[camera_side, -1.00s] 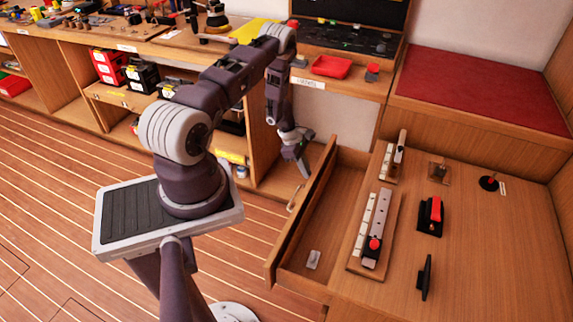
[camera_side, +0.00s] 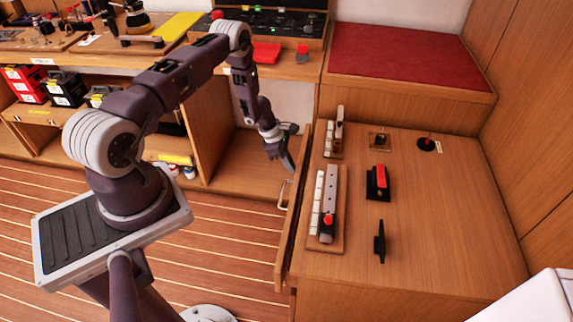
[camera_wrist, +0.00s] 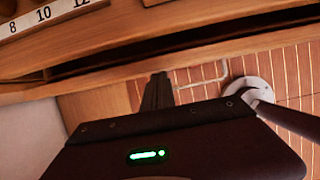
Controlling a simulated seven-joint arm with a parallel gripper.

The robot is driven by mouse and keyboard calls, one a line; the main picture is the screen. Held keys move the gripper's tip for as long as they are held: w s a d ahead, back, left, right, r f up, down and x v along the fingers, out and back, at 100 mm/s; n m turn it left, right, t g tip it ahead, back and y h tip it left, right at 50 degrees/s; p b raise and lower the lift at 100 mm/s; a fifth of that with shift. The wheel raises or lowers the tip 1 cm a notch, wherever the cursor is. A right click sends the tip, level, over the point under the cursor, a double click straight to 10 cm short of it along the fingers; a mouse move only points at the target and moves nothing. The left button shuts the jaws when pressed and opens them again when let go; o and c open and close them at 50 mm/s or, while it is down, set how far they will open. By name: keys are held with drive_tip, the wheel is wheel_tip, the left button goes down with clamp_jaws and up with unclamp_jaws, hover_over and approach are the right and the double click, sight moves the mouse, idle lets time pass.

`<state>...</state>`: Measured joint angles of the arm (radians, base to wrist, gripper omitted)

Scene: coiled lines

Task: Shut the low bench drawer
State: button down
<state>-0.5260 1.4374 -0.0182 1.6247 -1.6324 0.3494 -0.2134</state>
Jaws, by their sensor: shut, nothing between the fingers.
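The low bench drawer (camera_side: 289,225) is a long wooden front along the left side of the bench top, with a pale bar handle (camera_side: 282,194) on its outer face. It stands nearly in, with only a narrow strip between its front and the bench; its inside is hidden. My gripper (camera_side: 290,166) is shut and empty, pointing down at the outer face near the drawer's far end, beyond the handle. Whether it touches is unclear. In the wrist view, the shut fingers (camera_wrist: 158,90) lie by the drawer's top edge (camera_wrist: 180,64), with the handle (camera_wrist: 203,80) to their right.
The bench top (camera_side: 430,210) carries a key-like panel (camera_side: 327,205), a red-and-black switch (camera_side: 378,182) and a black cleat (camera_side: 379,242). A red cushion (camera_side: 400,58) lies behind. Open shelving (camera_side: 245,160) stands left of my gripper; striped floor (camera_side: 215,240) is clear.

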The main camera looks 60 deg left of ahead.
drive_tip(key=s+a+r, duration=0.4)
drive_tip(key=a+r, duration=0.3)
drive_tip(key=r, duration=0.3)
drive_tip(key=w+d+f, duration=0.5)
drive_tip(key=f, duration=0.4)
drive_tip(key=shift+w+d+f, duration=0.2)
